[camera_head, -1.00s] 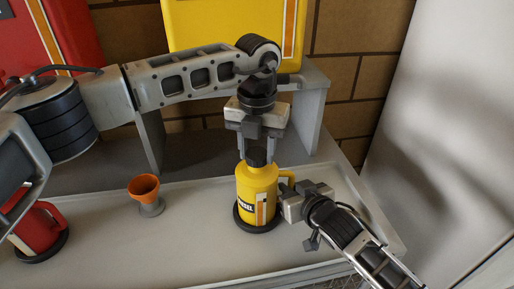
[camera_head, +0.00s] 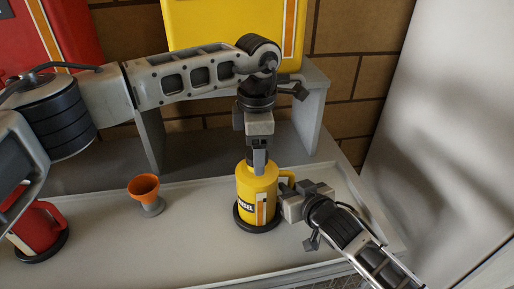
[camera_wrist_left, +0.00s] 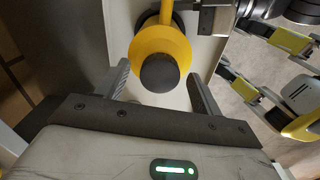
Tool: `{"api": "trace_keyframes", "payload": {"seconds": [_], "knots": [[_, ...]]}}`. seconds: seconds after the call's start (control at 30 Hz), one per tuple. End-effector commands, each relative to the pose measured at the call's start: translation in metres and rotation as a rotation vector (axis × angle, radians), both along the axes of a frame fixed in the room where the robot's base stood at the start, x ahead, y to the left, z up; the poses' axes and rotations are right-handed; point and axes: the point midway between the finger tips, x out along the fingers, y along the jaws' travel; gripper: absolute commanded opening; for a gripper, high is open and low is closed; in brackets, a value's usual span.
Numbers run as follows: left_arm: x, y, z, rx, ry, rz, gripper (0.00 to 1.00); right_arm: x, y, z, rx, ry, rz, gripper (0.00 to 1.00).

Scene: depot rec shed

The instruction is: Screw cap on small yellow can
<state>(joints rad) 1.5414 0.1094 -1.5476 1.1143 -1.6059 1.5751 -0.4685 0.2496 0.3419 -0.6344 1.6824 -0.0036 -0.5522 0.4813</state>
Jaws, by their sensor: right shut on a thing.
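The small yellow can (camera_head: 257,186) stands upright on a round black base on the grey bench, its handle toward the right. Its black cap (camera_wrist_left: 160,73) sits over the can's top in the left wrist view; in the head view the left fingers mostly hide it. I cannot tell how tight it is. My left gripper (camera_head: 259,161) points down above the can, open, with one finger on each side of the cap and visible gaps. My right gripper (camera_head: 287,189) is shut on the can's handle from the right.
An orange funnel-shaped cup (camera_head: 144,186) stands left of the can. A red can (camera_head: 38,228) stands at the far left on a black base. A grey raised shelf (camera_head: 200,150) is behind. Bare bench lies between the funnel and the yellow can.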

Motion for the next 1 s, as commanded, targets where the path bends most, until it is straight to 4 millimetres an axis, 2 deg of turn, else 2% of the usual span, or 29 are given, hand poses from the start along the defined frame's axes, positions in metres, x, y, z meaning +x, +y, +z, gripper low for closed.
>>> {"api": "trace_keyframes", "payload": {"seconds": [0.13, 0.23, 0.5, 0.7, 0.83, 1.0], "knots": [[0.000, 0.000, 0.005, 0.000, -0.001, 0.001, 0.67, 0.000, 0.000, 0.000, 0.000, 0.001, 0.000, 0.00], [0.001, 0.000, 0.017, -0.001, -0.002, 0.001, 0.67, 0.000, 0.000, 0.000, 0.000, 0.001, 0.000, 0.00], [0.000, 0.000, 0.074, -0.001, -0.004, 0.000, 0.67, 0.000, 0.000, -0.001, 0.000, 0.001, 0.000, 0.00], [0.000, 0.000, 0.107, 0.000, -0.002, 0.001, 0.67, 0.000, 0.000, -0.001, 0.000, 0.001, 0.000, 0.00], [0.000, 0.000, 0.118, -0.001, -0.001, 0.000, 0.67, 0.000, 0.000, -0.001, 0.000, 0.001, 0.000, 0.00], [0.000, 0.000, 0.121, 0.000, 0.001, -0.001, 0.67, 0.000, 0.000, -0.001, 0.000, 0.001, 0.000, 0.00]]}}
